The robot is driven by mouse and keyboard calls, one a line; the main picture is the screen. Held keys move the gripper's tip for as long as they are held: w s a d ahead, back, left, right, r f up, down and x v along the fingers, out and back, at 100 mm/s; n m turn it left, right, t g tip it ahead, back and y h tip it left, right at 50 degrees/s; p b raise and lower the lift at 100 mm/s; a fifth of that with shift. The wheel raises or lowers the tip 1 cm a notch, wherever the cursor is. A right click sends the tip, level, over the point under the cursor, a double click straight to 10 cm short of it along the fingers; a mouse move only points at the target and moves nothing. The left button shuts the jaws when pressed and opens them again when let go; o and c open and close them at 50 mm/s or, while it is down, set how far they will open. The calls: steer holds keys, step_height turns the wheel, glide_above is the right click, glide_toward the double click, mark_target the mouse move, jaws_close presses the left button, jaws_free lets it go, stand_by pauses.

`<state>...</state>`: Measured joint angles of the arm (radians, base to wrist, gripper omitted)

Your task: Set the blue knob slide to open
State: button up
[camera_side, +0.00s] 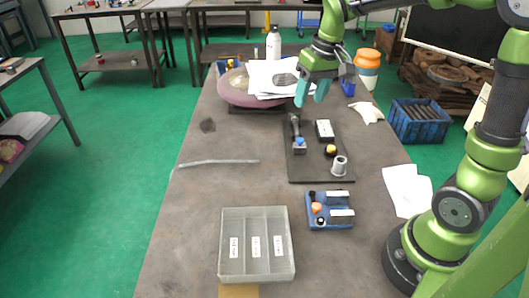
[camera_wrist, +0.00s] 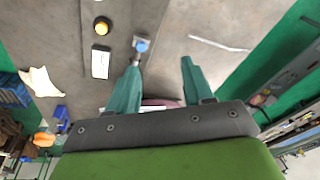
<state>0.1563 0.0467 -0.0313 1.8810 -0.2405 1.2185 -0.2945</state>
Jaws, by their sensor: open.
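The blue knob (camera_side: 299,142) sits on a small grey block at the left side of a dark board (camera_side: 318,174), at the near end of a dark bar. In the wrist view the blue knob (camera_wrist: 142,45) shows just beyond the tip of the left finger. My gripper (camera_side: 312,101) is open and empty, with its teal fingers pointing down above the far end of the board. In the wrist view my gripper (camera_wrist: 161,63) has a clear gap between the fingers. I cannot make out any open or closed marking on the slide.
The board also carries a white block (camera_side: 324,129), a yellow-orange knob (camera_side: 330,150) and a grey cylinder (camera_side: 339,167). A blue fixture (camera_side: 329,222) and a clear divided tray (camera_side: 256,276) stand nearer. Papers, a bottle (camera_side: 273,44) and a jar (camera_side: 367,68) are behind. The table's left is mostly clear.

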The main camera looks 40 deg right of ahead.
steer(key=n+g, duration=0.1)
steer(key=g, duration=0.1)
glide_above(300, 139)
steer(key=s, duration=0.1)
steer(key=f, duration=0.2)
steer(key=shift+r+n, duration=0.6)
steer(key=shift+n, duration=0.4)
steer(key=shift+h, duration=0.3)
steer(key=f, duration=1)
steer(key=w+f, duration=0.1)
steer(key=f, duration=0.5)
steer(key=shift+f, duration=0.1)
jaws_close()
